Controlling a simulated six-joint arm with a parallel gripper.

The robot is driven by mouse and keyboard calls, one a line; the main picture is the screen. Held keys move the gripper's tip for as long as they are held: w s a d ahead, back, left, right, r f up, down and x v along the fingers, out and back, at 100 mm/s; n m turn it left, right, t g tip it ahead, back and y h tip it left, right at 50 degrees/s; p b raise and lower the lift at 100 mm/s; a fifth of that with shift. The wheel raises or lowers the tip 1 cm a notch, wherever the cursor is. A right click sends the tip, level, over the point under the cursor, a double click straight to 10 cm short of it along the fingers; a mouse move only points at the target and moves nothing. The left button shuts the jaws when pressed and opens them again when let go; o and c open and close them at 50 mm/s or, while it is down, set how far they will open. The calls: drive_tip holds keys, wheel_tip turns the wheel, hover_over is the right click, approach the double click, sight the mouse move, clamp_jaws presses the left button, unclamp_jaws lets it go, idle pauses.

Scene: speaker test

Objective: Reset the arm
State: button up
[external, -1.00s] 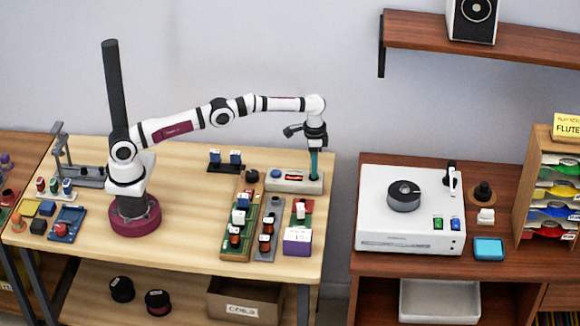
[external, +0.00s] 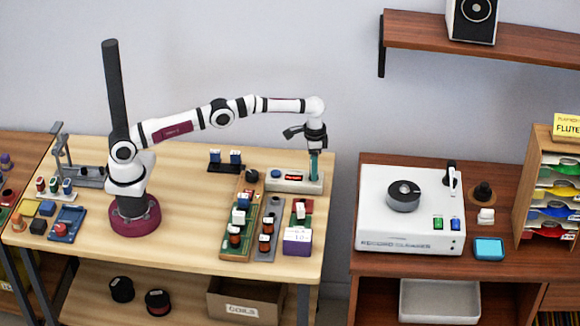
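My arm stands on its dark red base on the light wooden table and reaches to the right. My gripper (external: 314,172) points down over the grey test box (external: 284,187) at the table's back right. Its teal fingers look close together, and their tips are at or just above the right end of the box. I cannot tell whether they touch the box or hold anything. The box has a small red display (external: 293,178).
Left of the gripper are a black knob (external: 252,176), a green circuit board (external: 228,246) and a grey strip (external: 266,255) with parts. A purple box (external: 297,249) stands at the front right. The table's middle is clear. A white record cleaner (external: 385,240) stands on the right cabinet.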

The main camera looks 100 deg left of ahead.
drive_tip(key=shift+o, duration=1.2)
